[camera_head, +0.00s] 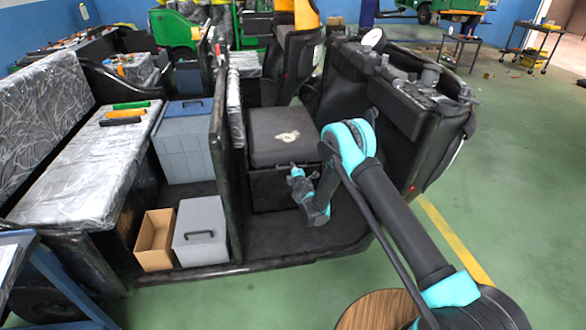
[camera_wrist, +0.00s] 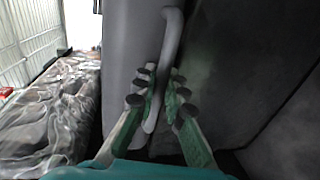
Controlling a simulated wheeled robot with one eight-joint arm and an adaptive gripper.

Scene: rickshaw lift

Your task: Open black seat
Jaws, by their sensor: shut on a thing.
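The black seat (camera_head: 282,138) is a square padded cushion on a dark box in the middle of the rickshaw, with a pale mark on top. It lies flat and looks closed. My gripper (camera_head: 295,172) is at the seat's front edge, just below the cushion. In the wrist view, my gripper (camera_wrist: 162,74) has its fingers on both sides of a grey curved handle (camera_wrist: 172,32) and is shut on it. The handle's lower part is partly hidden between the fingers.
A black partition (camera_head: 222,150) stands left of the seat, and the dark steering console (camera_head: 400,90) stands right. A grey box (camera_head: 200,232) and an open cardboard box (camera_head: 155,240) sit on the floor at left. A round wooden top (camera_head: 378,310) is near my base.

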